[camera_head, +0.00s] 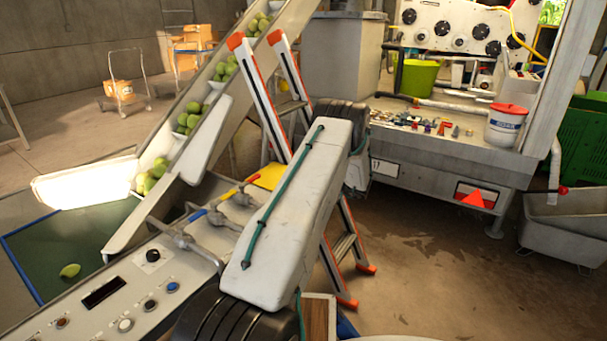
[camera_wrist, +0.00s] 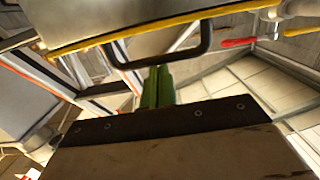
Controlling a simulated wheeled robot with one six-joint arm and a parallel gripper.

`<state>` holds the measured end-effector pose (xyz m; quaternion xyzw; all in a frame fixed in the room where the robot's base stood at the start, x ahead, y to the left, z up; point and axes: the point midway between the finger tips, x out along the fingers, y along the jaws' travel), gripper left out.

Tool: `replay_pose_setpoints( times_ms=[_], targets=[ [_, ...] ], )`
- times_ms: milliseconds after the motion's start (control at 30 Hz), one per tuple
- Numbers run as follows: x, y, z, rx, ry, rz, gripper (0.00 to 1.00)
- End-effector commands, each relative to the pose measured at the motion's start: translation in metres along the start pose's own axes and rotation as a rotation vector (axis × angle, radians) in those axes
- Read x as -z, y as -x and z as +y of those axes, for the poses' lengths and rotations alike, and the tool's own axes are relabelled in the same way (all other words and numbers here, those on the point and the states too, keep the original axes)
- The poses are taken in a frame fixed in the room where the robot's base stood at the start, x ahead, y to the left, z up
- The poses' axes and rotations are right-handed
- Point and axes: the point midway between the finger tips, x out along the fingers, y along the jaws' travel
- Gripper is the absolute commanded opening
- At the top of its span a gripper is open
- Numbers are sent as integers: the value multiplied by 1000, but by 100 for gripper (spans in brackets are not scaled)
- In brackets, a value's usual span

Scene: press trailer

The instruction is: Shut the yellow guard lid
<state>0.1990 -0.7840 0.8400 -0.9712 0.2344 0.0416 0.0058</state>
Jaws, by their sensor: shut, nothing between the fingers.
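In the wrist view, a grey panel with a yellow edge (camera_wrist: 190,17) spans the top; it looks like part of the guard lid. A black U-shaped handle (camera_wrist: 204,42) hangs from it. My gripper (camera_wrist: 158,70) shows two green fingers, shut together with nothing between them. Their tips are at the lower bar of the handle in the picture; I cannot tell whether they touch it. In the head view, a flat yellow piece (camera_head: 270,176) shows behind my white arm link, which may be the lid; most of it is hidden. My gripper is hidden there.
A control panel (camera_head: 105,293) with buttons and pipes with valves lie left of my arm. A conveyor (camera_head: 215,110) carries green fruit. An orange-tipped ladder (camera_head: 268,105) stands behind my arm. The wrist view also shows a red valve handle (camera_wrist: 238,42).

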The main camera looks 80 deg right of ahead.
Motion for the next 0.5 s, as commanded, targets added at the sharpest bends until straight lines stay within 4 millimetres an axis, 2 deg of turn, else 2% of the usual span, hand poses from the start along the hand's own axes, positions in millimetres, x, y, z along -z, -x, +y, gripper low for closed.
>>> replay_pose_setpoints(
  times_ms=[33, 500],
  targets=[
    [-21, 2, -5, -3, -25, -26, 0],
    [-21, 5, -5, -5, -27, -27, 0]
  ],
)
